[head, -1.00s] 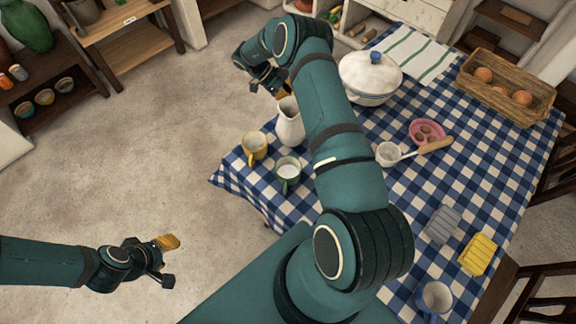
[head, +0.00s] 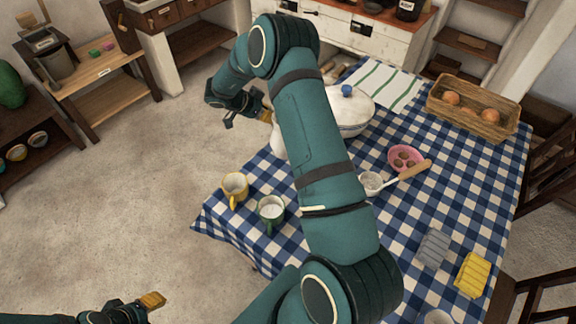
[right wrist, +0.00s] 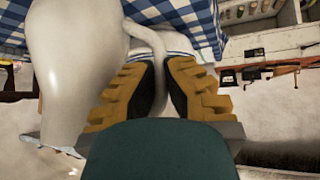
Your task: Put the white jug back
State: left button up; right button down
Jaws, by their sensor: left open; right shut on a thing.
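The white jug (head: 278,140) shows as a narrow strip beside my right arm at the table's left edge; the arm hides most of it. In the right wrist view the jug's body (right wrist: 75,75) fills the left side, with its curved handle (right wrist: 157,45) between the fingers. My right gripper (head: 266,115) is shut on that handle; it also shows in the right wrist view (right wrist: 163,85). I cannot tell whether the jug's base touches the table. My left gripper (head: 150,302) is open and empty over the floor at lower left.
A white tureen (head: 348,112) stands close to the jug. A yellow mug (head: 235,188) and a green mug (head: 271,211) stand near the table's left edge. A pink bowl (head: 404,157), a basket (head: 470,120) and a striped towel (head: 385,87) are further right. Wooden shelves (head: 95,90) stand at far left.

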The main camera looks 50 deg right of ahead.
notch_tip(320, 180, down, 8)
jog(key=n+t+b, duration=0.2)
jog(key=n, duration=0.1)
jog(key=shift+a+r+h, duration=0.15)
jog(key=shift+r+h, duration=0.1)
jog(key=shift+h, duration=0.05)
dwell(0.4)
jog(key=shift+w, duration=0.1)
jog(key=shift+f, duration=0.15)
jog(key=c, duration=1.1)
grip_release()
jog(key=shift+c, duration=0.2)
